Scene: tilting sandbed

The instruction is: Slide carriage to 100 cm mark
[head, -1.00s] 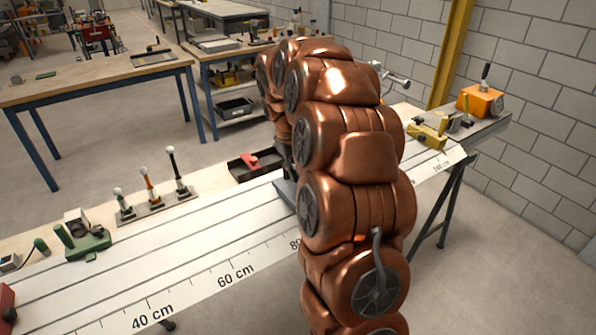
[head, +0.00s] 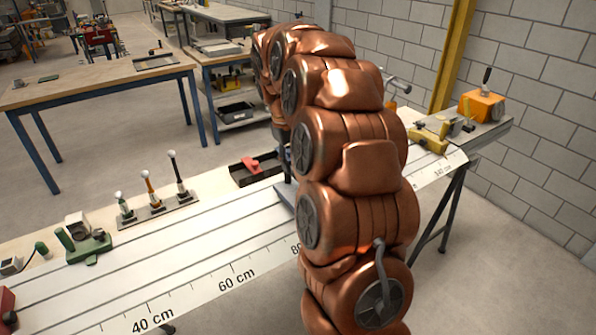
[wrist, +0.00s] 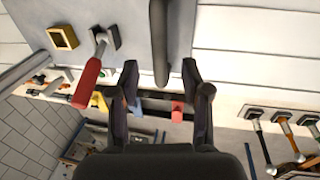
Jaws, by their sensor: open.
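The carriage (head: 284,194) is a flat grey plate on the white rail bed (head: 190,262). In the head view only its left edge shows, near the partly covered 80 mark; my arm hides the rest and the 100 cm mark. In the wrist view the grey plate (wrist: 135,14) carries a dark upright handle (wrist: 160,45), a lever with a red grip (wrist: 88,84) and a yellow square frame (wrist: 62,38). My gripper (wrist: 160,82) is open, its fingers apart on either side of the handle's end. I cannot tell whether either finger touches it.
A black tray with a red item (head: 255,168) lies behind the bed. Several knobbed levers (head: 152,195) and a green clamp (head: 88,246) stand along the back left. A yellow block (head: 430,138) and an orange box (head: 482,106) sit at the right end.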

